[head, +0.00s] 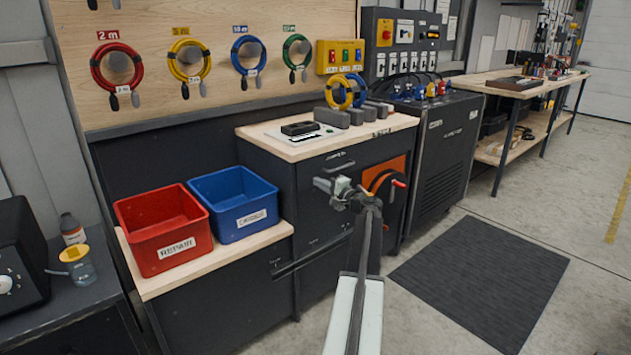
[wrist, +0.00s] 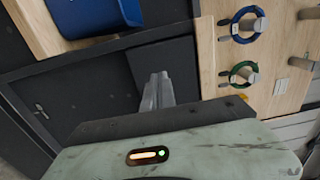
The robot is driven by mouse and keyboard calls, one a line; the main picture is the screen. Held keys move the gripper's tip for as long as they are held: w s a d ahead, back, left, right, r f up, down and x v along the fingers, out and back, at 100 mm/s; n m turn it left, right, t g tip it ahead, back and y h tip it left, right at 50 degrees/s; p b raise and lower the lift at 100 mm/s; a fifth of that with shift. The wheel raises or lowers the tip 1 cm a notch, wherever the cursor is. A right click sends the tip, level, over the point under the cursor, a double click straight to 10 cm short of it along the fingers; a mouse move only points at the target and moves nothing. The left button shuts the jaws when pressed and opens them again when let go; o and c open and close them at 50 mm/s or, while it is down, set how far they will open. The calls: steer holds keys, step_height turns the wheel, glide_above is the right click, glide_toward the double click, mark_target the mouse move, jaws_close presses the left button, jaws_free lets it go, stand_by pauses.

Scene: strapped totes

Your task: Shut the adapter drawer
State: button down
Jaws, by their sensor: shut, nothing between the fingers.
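The dark drawer cabinet (head: 312,215) with a wooden top stands in the middle of the head view. A curved handle (head: 340,166) is on its upper front. A long dark edge (head: 308,259) juts from the front lower down; I cannot tell if it is a drawer lip or a handle. No adapter label is readable, and my arm hides part of the front. My gripper (head: 322,185) is in front of the upper front, pointing left. In the wrist view its fingers (wrist: 157,90) are together and empty, before dark panels. Contact is unclear.
A red bin (head: 160,250) and a blue bin (head: 235,225) stand on a lower wooden shelf at left. An orange panel with a reel (head: 385,180) is right of my gripper. A dark mat (head: 480,280) lies on open floor at right.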

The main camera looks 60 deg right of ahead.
steer(key=v, duration=0.9)
steer(key=shift+s, duration=0.3)
steer(key=shift+f, duration=0.1)
steer(key=w+a+f+n+g+y, duration=0.1)
steer(key=w+a+f+n+y, duration=0.2)
steer(key=w+a, duration=0.5)
steer(key=w+a+f+n+g+y, duration=0.1)
steer(key=w+a+f+n+y, duration=0.15)
steer(key=w+a, duration=0.55)
steer(key=w+a+f+n+g+y, duration=0.1)
steer(key=w+a+f+n+g, duration=0.15)
steer(key=a, duration=0.75)
steer(key=w+a+f+n+g+y, duration=0.2)
steer(key=a+f, duration=0.2)
steer(key=a, duration=0.5)
steer(key=w+a+f+n+g+y, duration=0.1)
steer(key=w+a+f+n+g, duration=0.2)
steer(key=a, duration=0.7)
steer(key=s+a+f+n+g+h, duration=0.1)
steer(key=s+a+f+n+g, duration=0.2)
steer(key=a, duration=0.6)
steer(key=s+a+f+n+g+h, duration=0.2)
steer(key=s+a+f, duration=0.15)
steer(key=a, duration=0.65)
steer(key=s+a+f+n+g+h, duration=0.1)
steer(key=s+a+f+n+g, duration=0.2)
steer(key=a, duration=0.6)
step_height(320, 180, up, 33)
steer(key=p, duration=3.2)
steer(key=shift+s, duration=0.4)
